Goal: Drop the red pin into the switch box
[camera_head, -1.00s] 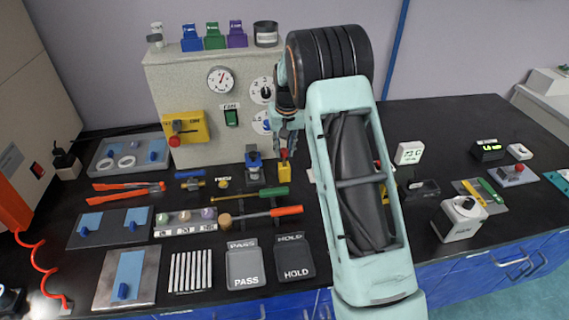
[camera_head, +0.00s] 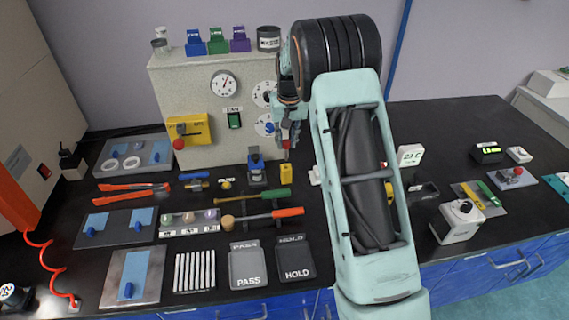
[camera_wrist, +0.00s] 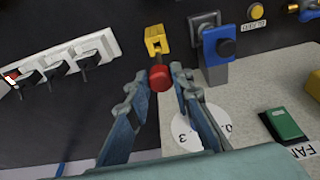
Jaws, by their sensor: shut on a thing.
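The red pin (camera_head: 286,144) is held between the fingertips of my gripper (camera_head: 285,135). In the wrist view the pin's red head (camera_wrist: 160,78) shows between the two fingers (camera_wrist: 158,88). The pin hangs above a small yellow block (camera_head: 286,173), with a gap between them; the block also shows in the wrist view (camera_wrist: 155,42). I cannot tell for sure which thing is the switch box. A yellow box (camera_head: 187,124) with a red knob and dark lever is on the panel's front. A white strip of black switches (camera_wrist: 62,68) shows in the wrist view.
The beige panel (camera_head: 205,92) with gauge and dials stands behind my gripper. A blue device (camera_head: 257,168) is left of the yellow block. Tools, trays and the PASS and HOLD plates (camera_head: 249,268) crowd the front left. My arm hides part of the bench's middle.

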